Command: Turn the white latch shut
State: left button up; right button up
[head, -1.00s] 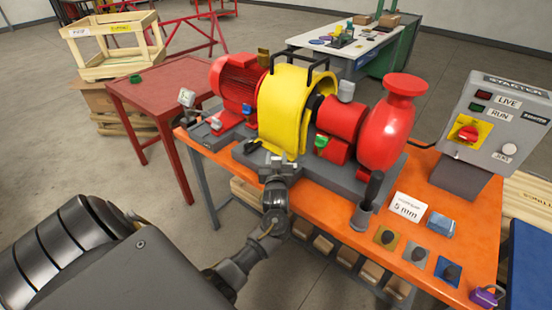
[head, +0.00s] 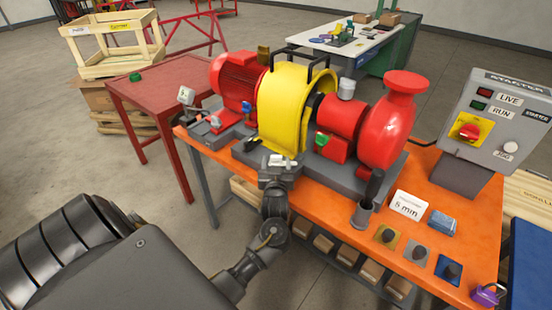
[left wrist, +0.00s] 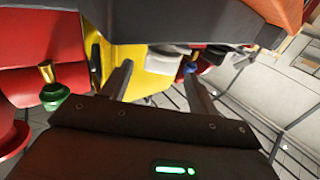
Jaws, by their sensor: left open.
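A small white piece, which looks like the latch (head: 277,160), shows at the near foot of the yellow coupling guard (head: 283,110) in the head view. In the left wrist view a white flat piece (left wrist: 165,76) lies beyond and between my fingers, partly hidden under a dark edge. My left gripper (head: 277,170) is open at the near edge of the pump base; its two fingers stand apart in the left wrist view (left wrist: 160,88). I cannot tell whether a finger touches the latch. My right gripper is not in view.
The red motor (head: 237,80) and red pump (head: 390,130) flank the guard on the orange bench (head: 460,215). A green valve knob (left wrist: 54,95) is left of my fingers in the wrist view. A starter box (head: 500,125) stands at the right.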

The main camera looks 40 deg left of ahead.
pick_arm(q)
jog(key=b+v, duration=0.1)
jog(key=v, duration=0.6)
jog(key=shift+s+d, duration=0.2)
jog(key=shift+s, duration=0.05)
